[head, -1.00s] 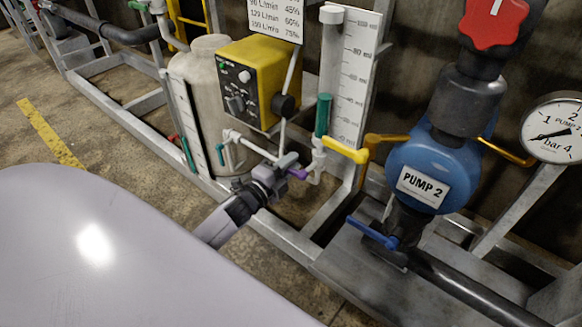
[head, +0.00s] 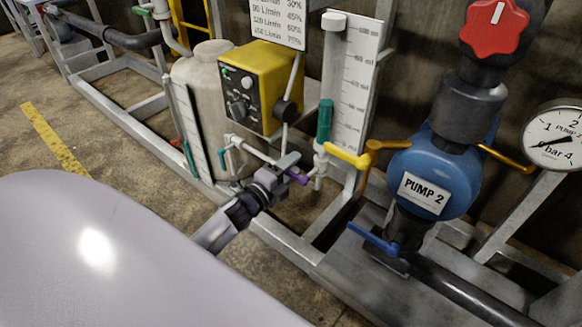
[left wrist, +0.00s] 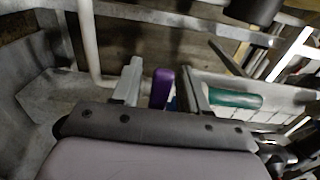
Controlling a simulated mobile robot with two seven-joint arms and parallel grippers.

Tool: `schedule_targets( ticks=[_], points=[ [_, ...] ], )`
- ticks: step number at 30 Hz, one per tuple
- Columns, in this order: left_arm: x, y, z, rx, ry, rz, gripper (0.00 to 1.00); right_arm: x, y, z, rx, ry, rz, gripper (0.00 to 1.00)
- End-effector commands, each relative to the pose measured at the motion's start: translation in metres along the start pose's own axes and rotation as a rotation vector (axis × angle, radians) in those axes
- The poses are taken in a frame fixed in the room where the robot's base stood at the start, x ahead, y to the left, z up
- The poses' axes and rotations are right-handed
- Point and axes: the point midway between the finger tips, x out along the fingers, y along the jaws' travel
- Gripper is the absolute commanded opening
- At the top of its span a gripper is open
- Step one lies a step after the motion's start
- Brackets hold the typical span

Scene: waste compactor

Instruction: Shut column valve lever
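A graduated column (head: 357,75) stands upright on the metal frame. At its foot are a teal lever (head: 323,120) pointing up, a yellow lever (head: 346,155) pointing sideways and a small purple lever (head: 298,178). I cannot tell for certain which is the column valve lever. My left gripper (head: 286,163) is at the purple lever, below and left of the teal one. In the left wrist view its open fingers (left wrist: 164,72) stand either side of the purple lever (left wrist: 162,88), with gaps showing. The teal lever (left wrist: 235,99) lies outside the right finger. My right gripper is not in view.
A yellow dosing unit (head: 263,80) and a pale tank (head: 200,75) stand behind the gripper. White pipes (head: 250,148) run close beside it. To the right are the blue Pump 2 (head: 440,160), a blue lever (head: 372,238) and a pressure gauge (head: 555,140).

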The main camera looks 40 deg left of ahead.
Motion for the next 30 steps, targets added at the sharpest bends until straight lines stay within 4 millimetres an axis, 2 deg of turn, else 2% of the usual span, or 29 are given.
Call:
schedule_targets(
  ticks=[11,17,24,30],
  points=[
    [-0.005,0.0,0.0,-0.005,0.001,0.0,0.44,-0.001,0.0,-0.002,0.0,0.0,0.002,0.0],
    [-0.03,-0.001,0.0,-0.005,0.0,0.002,0.44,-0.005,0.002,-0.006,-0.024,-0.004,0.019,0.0],
    [-0.061,-0.001,0.0,-0.005,-0.001,0.001,0.44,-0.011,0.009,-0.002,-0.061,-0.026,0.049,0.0],
    [-0.071,-0.001,0.0,-0.002,0.0,-0.001,0.44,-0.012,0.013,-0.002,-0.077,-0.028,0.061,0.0]
  ],
)
